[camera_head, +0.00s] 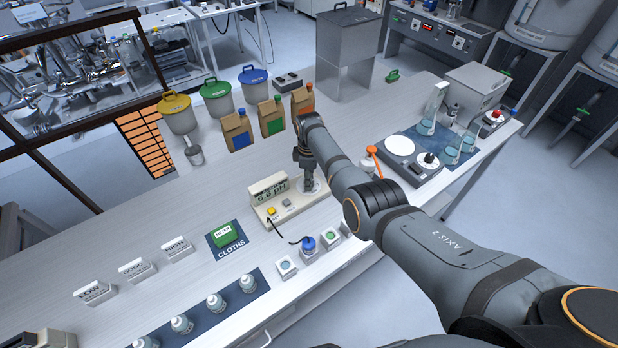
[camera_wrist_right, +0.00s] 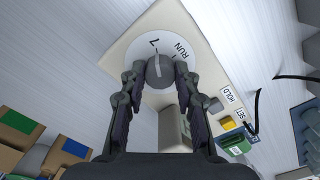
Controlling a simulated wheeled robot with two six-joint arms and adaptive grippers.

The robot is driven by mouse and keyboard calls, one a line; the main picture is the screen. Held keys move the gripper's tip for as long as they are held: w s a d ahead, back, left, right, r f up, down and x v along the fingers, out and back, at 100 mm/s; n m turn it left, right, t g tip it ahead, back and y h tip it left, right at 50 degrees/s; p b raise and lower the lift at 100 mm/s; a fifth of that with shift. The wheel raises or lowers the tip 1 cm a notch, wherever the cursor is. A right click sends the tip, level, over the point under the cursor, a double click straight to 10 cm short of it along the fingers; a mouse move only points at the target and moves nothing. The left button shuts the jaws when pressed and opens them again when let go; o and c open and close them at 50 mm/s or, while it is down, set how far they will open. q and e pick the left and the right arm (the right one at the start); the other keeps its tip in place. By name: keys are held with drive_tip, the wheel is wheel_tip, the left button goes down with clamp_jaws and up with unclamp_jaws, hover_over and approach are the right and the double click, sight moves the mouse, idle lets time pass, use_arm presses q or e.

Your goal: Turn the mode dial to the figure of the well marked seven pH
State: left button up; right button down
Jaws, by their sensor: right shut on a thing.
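The pH meter (camera_head: 268,207) is a cream box on the bench with a display reading 6.6 pH. Its mode dial (camera_wrist_right: 159,70) is a grey knob with a light pointer line on a round white plate. The plate shows a 7 and the word RUN, and the line points up close to the 7 in the wrist view. My right gripper (camera_head: 309,186) is shut on the knob from above, one finger each side. Small square wells (camera_head: 287,267) stand in front of the meter, their marks too small to read. My left gripper is out of view.
A blue-capped probe (camera_head: 308,243) on a black cable stands at the middle well. Several bottles stand on a dark mat at the front left.

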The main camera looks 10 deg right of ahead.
idle(0.5)
drive_tip(key=c, duration=1)
unclamp_jaws()
drive_tip(key=shift+r, duration=0.1)
wheel_tip(320, 180, up, 12)
drive_tip(key=shift+f, duration=0.1)
